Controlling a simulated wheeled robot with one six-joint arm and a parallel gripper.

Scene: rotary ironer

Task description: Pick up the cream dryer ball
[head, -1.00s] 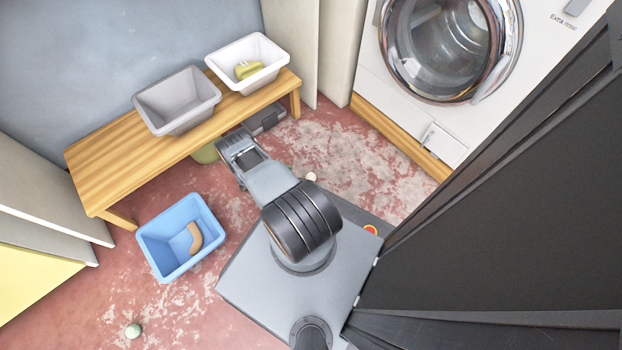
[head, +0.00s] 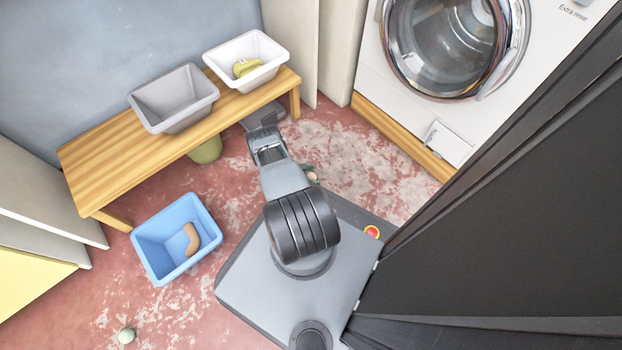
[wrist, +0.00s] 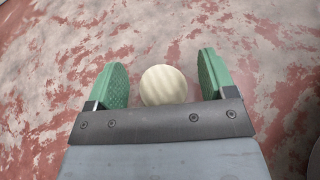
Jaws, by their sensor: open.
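The cream dryer ball (wrist: 164,85) is on the floor. In the wrist view it lies between the two green fingers of my gripper (wrist: 164,80), with a small gap on each side. The gripper is open and is not touching the ball's sides. Its lower edge meets the dark gripper bar in the picture; how far the ball is from the palm I cannot tell. In the head view only a small part of the ball (head: 313,176) shows beside my arm, with a bit of green finger (head: 308,168) by it; the rest is hidden.
A pale green ball (head: 127,336) lies on the floor at lower left. A blue bin (head: 147,244) holds a tan item. A wooden bench (head: 100,172) carries a grey tub (head: 173,112) and a white tub (head: 268,77). An olive container (head: 206,151) is under it. A washer (head: 400,106) stands right.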

